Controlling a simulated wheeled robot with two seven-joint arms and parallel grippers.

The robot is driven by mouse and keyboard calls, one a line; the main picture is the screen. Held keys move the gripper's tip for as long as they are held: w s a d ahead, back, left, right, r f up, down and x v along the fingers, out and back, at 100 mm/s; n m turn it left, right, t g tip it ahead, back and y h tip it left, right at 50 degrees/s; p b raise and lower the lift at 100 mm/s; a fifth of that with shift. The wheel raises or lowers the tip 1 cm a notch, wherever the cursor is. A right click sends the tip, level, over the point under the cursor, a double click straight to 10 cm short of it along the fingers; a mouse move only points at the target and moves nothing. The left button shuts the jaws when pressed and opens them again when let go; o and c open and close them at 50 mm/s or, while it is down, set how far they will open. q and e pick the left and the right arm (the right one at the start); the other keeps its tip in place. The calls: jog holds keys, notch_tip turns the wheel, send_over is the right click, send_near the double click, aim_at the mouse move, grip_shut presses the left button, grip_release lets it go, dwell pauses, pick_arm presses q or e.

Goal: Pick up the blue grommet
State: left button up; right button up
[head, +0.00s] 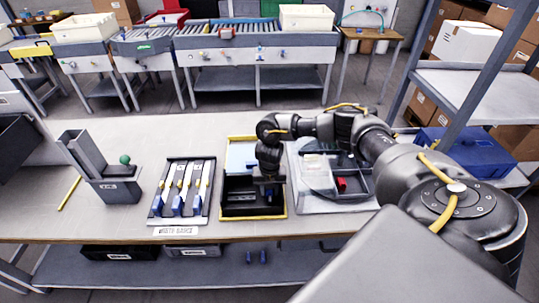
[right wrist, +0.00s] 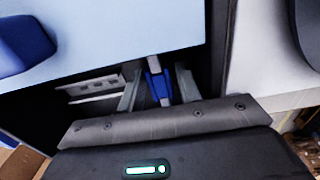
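My right gripper (head: 268,187) points down into the black bin (head: 247,211) with the yellow rim, in the head view. In the right wrist view its two grey fingers (right wrist: 158,88) stand apart. A small blue piece (right wrist: 157,86) with pale grey ends shows between them, close to the right finger. There seems to be a gap to the left finger. It looks like the blue grommet, but I cannot tell for sure; the arm hides this spot in the head view. My left gripper is out of view.
A rack (head: 182,190) of blue-handled tools stands left of the bin. Farther left is a grey holder (head: 112,186) with a green ball (head: 125,159). Right of the bin is a clear-covered tray (head: 312,176) holding a red piece (head: 341,184). A yellow stick (head: 69,193) lies far left.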

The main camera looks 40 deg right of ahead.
jog(key=shift+f, duration=0.2)
grip_shut()
notch_tip(320, 180, up, 10)
jog(key=shift+r+b, duration=0.1)
jog(key=shift+b, duration=0.25)
dwell(0.3)
